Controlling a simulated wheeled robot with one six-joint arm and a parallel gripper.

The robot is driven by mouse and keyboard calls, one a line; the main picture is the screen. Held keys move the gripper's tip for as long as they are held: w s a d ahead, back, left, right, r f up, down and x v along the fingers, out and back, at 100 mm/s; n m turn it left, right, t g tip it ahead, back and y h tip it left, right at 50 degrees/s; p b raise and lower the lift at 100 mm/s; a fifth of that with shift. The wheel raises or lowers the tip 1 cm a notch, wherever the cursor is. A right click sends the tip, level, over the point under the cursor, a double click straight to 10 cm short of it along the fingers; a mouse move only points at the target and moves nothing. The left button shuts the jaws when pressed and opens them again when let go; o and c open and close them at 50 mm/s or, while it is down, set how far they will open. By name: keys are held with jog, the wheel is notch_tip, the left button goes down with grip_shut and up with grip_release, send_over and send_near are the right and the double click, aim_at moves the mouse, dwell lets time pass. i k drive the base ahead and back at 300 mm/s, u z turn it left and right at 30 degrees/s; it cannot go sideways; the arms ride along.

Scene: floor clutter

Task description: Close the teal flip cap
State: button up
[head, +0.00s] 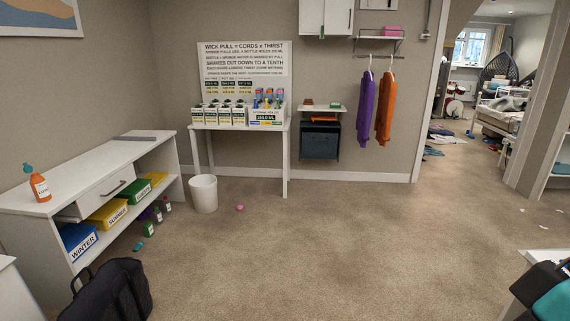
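An orange bottle (40,188) with a white label stands upright on the left end of the white cabinet top. Its teal flip cap (28,169) sits above and left of the neck and looks tilted up and open; it is small, so the exact angle is hard to tell. My gripper is not in view.
The white cabinet (140,150) has a partly open drawer (113,196) and labelled boxes below. A black bag (108,292) stands on the floor in front of it. A white bin (203,194) stands beyond. The middle carpet is mostly clear, with a small pink item (240,208).

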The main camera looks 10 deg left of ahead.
aim_at(27, 169)
jog(key=i, duration=5.65)
jog(key=u, duration=3.7)
jog(key=i, duration=3.25)
jog(key=u, duration=0.8)
